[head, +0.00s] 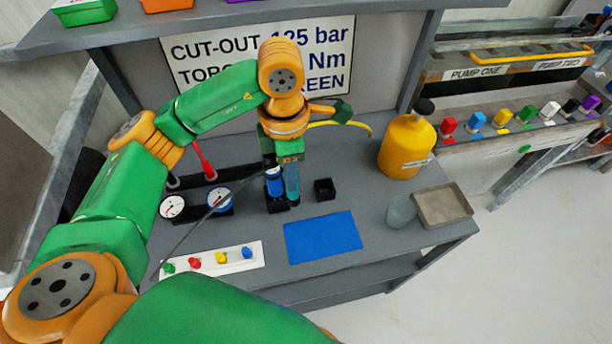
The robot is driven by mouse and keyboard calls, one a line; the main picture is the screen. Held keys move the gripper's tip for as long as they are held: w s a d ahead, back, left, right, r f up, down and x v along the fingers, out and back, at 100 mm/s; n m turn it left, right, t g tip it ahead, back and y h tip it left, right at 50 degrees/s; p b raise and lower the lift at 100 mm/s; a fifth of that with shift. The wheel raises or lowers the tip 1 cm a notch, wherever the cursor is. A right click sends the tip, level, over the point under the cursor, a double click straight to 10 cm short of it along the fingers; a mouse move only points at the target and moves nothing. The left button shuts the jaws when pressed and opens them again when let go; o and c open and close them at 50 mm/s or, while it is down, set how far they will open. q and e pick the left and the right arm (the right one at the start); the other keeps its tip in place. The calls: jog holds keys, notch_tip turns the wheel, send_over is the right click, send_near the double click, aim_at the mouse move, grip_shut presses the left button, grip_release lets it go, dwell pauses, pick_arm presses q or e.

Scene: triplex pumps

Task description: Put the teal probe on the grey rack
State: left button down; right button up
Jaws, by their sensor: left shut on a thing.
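My left gripper (287,164) points down over the middle of the bench, shut on the teal probe (292,183). The teal probe hangs upright below the jaws, its lower end close to a dark holder (278,207). I cannot tell whether it touches the holder. A blue probe (274,184) stands upright just left of the teal one, over the same holder. I cannot make out for sure which piece is the grey rack. My right gripper is not in view.
A small black square holder (324,189) stands right of the probes, and a blue mat (322,238) lies in front. Two gauges (172,207) are at left, with a white strip of coloured knobs (208,259) in front. A yellow bottle (405,147), a cup (401,210) and a tray (442,205) stand right.

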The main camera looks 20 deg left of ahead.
pick_arm(q)
jog(key=w+d+f, duration=0.1)
jog(key=w+f, duration=0.4)
jog(key=f, duration=0.4)
jog(key=shift+p, duration=0.4)
jog(key=shift+w+d, duration=0.1)
jog(key=shift+w, duration=0.05)
jog(key=c, duration=0.6)
grip_release()
notch_tip(320, 180, up, 12)
jog(key=shift+r, duration=0.1)
